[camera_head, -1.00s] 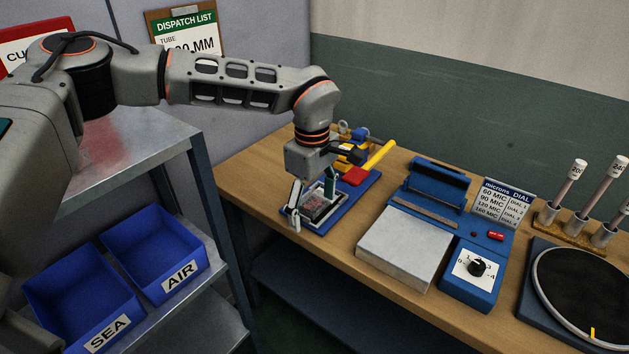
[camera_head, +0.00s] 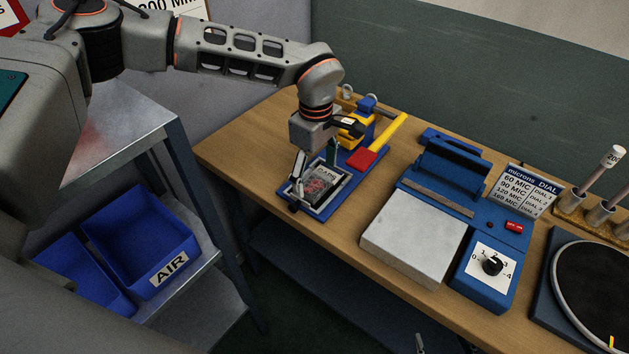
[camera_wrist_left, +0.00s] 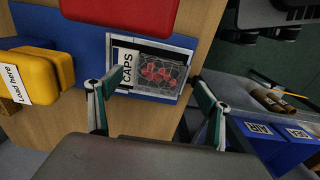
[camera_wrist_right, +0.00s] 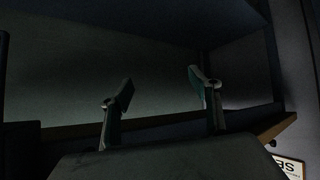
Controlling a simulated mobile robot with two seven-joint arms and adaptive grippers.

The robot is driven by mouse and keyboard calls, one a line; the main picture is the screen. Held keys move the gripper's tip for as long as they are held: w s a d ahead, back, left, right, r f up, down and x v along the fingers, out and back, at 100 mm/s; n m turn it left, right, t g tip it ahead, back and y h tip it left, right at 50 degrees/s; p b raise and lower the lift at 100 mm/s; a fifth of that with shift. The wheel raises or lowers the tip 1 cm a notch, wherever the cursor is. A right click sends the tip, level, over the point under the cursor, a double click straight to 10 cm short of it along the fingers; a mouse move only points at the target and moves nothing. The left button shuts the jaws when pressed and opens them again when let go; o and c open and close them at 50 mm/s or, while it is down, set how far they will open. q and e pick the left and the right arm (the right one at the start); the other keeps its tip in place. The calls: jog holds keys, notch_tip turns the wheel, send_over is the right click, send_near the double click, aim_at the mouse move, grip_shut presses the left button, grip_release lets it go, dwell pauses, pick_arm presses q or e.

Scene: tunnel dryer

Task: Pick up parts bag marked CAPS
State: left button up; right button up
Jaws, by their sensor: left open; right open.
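The clear parts bag marked CAPS (camera_wrist_left: 160,72), with red pieces inside, lies flat in a framed tray on a blue base; it also shows in the head view (camera_head: 321,186). My left gripper (camera_wrist_left: 158,80) is open and empty, with its fingers toward opposite ends of the bag. In the head view my left gripper (camera_head: 315,181) is over the tray; I cannot tell if the fingers touch the bag. My right gripper (camera_wrist_right: 161,82) is open and empty in a dark space facing a plain panel. A fingertip shows at the head view's bottom edge.
A red block (camera_head: 362,159), yellow lever (camera_head: 389,140) and yellow part stand behind the tray on the blue base. A blue sealer with a grey plate (camera_head: 415,243) stands to the right. Blue bins, one marked AIR (camera_head: 140,240), sit on the shelf at left.

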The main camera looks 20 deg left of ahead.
pick_arm(q)
notch_tip(320, 180, down, 2)
jog(key=shift+d, duration=0.1)
jog(key=shift+f, duration=0.2)
jog(key=c, duration=1.4)
pick_arm(e)
jog(key=shift+d, duration=0.15)
pick_arm(q)
jog(key=shift+r, duration=0.15)
